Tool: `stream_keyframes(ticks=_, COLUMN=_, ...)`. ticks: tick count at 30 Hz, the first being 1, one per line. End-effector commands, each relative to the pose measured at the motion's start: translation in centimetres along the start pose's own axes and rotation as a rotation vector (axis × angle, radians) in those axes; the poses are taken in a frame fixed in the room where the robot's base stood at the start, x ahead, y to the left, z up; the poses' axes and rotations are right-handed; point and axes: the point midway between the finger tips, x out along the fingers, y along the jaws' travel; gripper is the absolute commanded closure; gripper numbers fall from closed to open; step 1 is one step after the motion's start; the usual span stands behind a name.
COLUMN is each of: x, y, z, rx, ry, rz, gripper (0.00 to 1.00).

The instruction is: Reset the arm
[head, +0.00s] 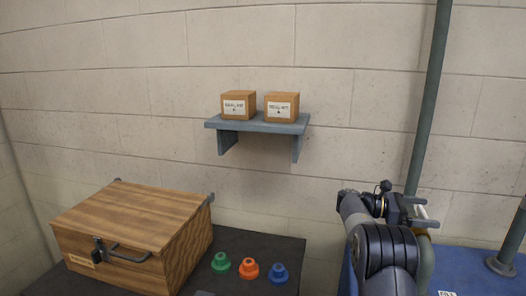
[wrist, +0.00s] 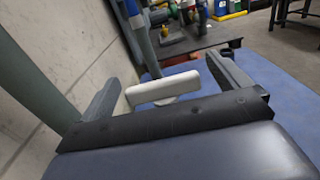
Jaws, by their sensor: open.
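My arm rises at the right of the head view, with my gripper (head: 424,212) at its end, pointing to the right above a blue surface (head: 455,265). In the wrist view my gripper's two fingers (wrist: 163,88) stand wide apart with nothing held between them. A pale bar-shaped thing (wrist: 163,88) shows in the gap between the fingers; I cannot tell what it is or how far off it lies.
A wooden chest (head: 130,225) with a closed lid stands at the left on a dark table (head: 235,245). Green (head: 221,262), orange (head: 249,270) and blue (head: 279,273) pieces stand beside it. A wall shelf (head: 258,124) holds two boxes (head: 238,105). A green pole (head: 428,100) rises close behind my gripper.

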Motion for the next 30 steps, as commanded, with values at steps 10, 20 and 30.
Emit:
stream_keyframes(ticks=10, x=-7.0, y=0.1, z=-0.1, rx=-0.001, ry=0.000, rz=0.006, gripper=0.04)
stream_keyframes(ticks=20, x=-7.0, y=-0.1, z=-0.1, rx=-0.002, ry=0.000, rz=-0.003, gripper=0.04)
stream_keyframes(ticks=30, x=-0.2, y=0.0, z=-0.1, rx=-0.001, ry=0.000, rz=0.000, gripper=0.04)
